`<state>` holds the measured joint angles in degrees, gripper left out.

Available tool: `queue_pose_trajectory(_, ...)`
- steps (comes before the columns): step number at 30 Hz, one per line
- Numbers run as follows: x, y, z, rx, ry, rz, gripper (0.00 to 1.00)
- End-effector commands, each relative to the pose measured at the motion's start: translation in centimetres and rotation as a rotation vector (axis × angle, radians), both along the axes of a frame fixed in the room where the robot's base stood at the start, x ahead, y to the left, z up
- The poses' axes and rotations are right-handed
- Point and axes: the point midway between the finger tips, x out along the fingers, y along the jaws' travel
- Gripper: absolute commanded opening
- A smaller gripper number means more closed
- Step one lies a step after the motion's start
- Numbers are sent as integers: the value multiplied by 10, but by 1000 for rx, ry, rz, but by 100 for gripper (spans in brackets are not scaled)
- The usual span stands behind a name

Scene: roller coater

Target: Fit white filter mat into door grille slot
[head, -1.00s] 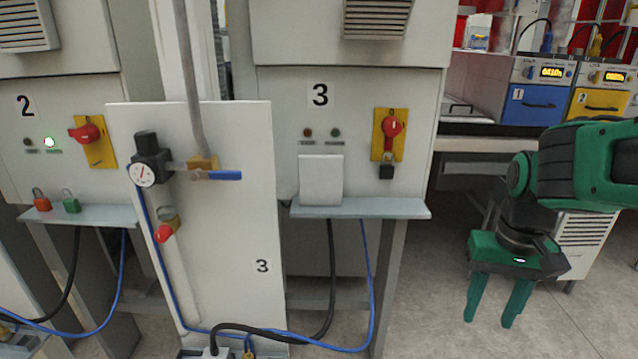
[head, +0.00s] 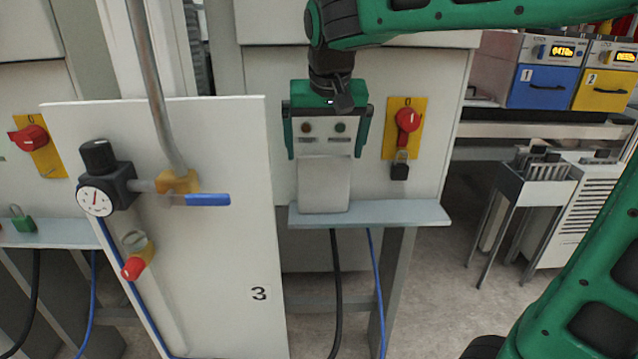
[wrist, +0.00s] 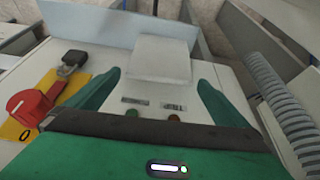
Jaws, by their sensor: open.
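The white filter mat (head: 325,186) appears to be the pale rectangular pad standing upright on the small grey shelf of cabinet 3, against its front. It also shows in the wrist view (wrist: 160,58), ahead of the fingertips. My gripper (head: 325,156) points down in front of the cabinet, just above the mat's top edge. Its green fingers are spread wider than the mat and hold nothing. In the wrist view the fingertips (wrist: 160,77) lie on either side of the mat's near edge. I cannot tell whether they touch it. No door grille slot shows now.
The grey shelf (head: 400,213) juts from the cabinet. A red switch (head: 407,120) with a black padlock (head: 400,166) is right of my gripper. A white panel (head: 225,240) with gauge and blue-handled valve (head: 207,199) stands at left. A small side table (head: 535,185) stands at right.

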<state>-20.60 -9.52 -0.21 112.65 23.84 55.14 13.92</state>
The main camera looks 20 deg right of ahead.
Motion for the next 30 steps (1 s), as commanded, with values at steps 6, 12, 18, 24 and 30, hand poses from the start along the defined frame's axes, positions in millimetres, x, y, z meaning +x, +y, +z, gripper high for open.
queue_pose_trajectory(6, 10, -4, -30, -1, 4, -1, 100)
queue_pose_trajectory(12, 15, -6, -42, 0, 4, -2, 100)
queue_pose_trajectory(18, 26, -8, -65, -1, 6, -3, 100)
queue_pose_trajectory(24, 34, -10, -85, -1, 4, -3, 100)
queue_pose_trajectory(30, 36, -10, -87, 1, 2, -3, 100)
